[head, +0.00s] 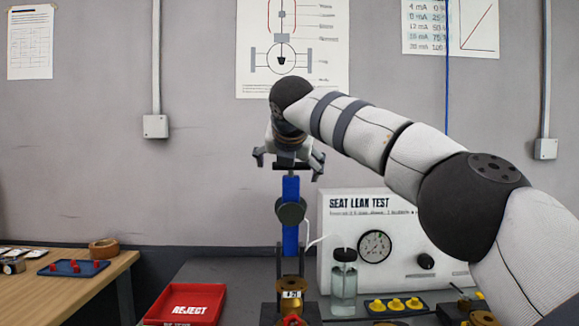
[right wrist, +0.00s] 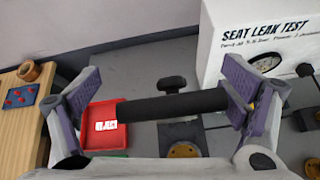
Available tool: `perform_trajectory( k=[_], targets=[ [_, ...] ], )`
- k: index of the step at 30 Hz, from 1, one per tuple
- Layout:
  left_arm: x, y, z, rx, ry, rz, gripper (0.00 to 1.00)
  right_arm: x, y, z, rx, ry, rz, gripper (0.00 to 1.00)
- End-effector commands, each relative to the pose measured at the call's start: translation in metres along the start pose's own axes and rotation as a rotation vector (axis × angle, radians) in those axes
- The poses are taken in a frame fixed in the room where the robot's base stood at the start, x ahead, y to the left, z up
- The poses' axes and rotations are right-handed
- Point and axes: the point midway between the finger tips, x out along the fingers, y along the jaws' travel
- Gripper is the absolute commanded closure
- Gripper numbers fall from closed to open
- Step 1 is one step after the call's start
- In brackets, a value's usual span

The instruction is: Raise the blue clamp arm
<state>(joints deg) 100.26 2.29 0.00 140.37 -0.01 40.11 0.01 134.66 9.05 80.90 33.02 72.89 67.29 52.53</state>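The blue clamp arm (head: 291,188) stands upright in the middle of the head view, with a dark round part (head: 290,211) across its front. It rises above a brass-coloured fitting (head: 292,293) on the bench. My right gripper (head: 288,163) is at its top end, fingers spread wide to either side. In the right wrist view a black handle bar (right wrist: 172,105) lies crosswise between the open fingers. A gap shows at its left end; its right end overlaps the right finger pad, and I cannot tell whether they touch. The blue part is hidden there. My left gripper is not in view.
A white seat leak test box (head: 335,262) with a gauge stands right of the clamp, with a glass bottle (head: 343,287) before it. A red reject tray (head: 188,303) lies at the left. A wooden table (head: 90,283) is farther left.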

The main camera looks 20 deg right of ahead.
Motion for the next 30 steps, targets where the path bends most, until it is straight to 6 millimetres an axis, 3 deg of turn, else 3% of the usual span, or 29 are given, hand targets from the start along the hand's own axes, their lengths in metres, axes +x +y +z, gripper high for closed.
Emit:
perform_trajectory(
  k=[8, 21, 30],
  targets=[
    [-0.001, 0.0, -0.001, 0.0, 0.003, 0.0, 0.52, -0.01, -0.001, 0.006, 0.0, -0.01, 0.0, 0.09],
    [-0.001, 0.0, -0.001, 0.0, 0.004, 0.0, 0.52, -0.109, 0.001, 0.003, 0.0, -0.008, 0.002, 0.09],
    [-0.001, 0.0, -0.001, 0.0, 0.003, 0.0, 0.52, -0.122, 0.001, 0.002, 0.0, -0.006, 0.001, 0.09]
  ],
)
